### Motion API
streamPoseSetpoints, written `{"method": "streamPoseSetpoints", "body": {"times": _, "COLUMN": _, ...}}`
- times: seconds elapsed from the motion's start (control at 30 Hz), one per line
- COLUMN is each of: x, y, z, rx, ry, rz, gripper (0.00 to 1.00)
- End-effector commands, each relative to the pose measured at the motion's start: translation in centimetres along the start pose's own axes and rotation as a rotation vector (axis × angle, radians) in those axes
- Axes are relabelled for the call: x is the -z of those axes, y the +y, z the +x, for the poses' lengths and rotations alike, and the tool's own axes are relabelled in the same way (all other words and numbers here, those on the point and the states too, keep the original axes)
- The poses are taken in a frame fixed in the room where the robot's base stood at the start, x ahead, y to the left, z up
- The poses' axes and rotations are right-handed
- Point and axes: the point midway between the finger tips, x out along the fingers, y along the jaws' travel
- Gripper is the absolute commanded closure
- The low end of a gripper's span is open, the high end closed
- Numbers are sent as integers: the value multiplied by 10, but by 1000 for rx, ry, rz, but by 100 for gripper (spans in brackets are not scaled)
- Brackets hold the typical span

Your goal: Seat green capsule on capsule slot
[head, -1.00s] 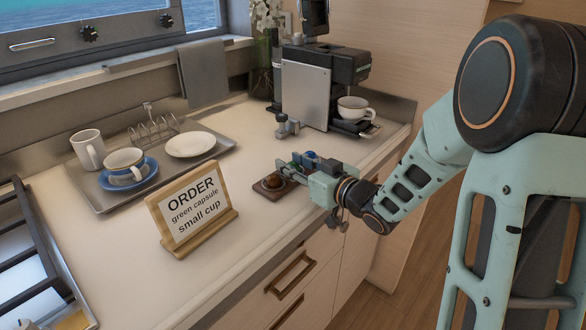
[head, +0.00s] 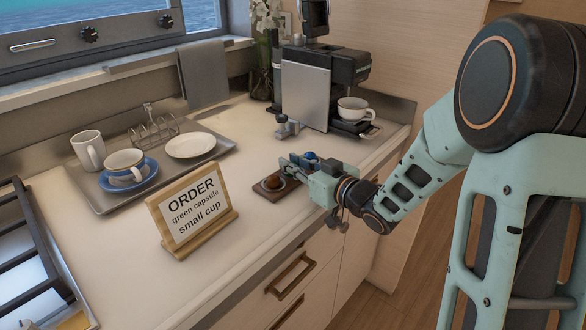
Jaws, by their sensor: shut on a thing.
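My gripper (head: 288,164) is low over the counter, reaching left from the arm, at the far edge of a small dark wooden capsule holder (head: 292,189). It is shut on what seems to be the green capsule, which its fingers almost wholly hide. A brown capsule (head: 273,182) sits in the near part of the holder, and a blue capsule (head: 309,155) shows just behind the gripper. A small grey fixture (head: 286,126) stands beside the coffee machine (head: 306,92). I cannot tell whether it is the capsule slot.
A white cup (head: 354,108) stands under the machine's outlet. The order sign (head: 193,210), reading green capsule and small cup, stands at the counter front. A metal tray (head: 105,203) at left holds a mug, a blue-and-white cup and a plate.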

Motion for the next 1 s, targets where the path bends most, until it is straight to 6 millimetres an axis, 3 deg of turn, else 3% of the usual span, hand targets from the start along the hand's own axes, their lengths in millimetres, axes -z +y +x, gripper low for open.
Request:
{"method": "streamPoseSetpoints", "body": {"times": 0.73, "x": 11, "y": 0, "z": -2, "rx": 0, "ry": 0, "rz": 0, "gripper": 100}}
{"method": "streamPoseSetpoints", "body": {"times": 1.0, "x": 24, "y": 0, "z": -4, "rx": 0, "ry": 1, "rz": -1, "gripper": 100}}
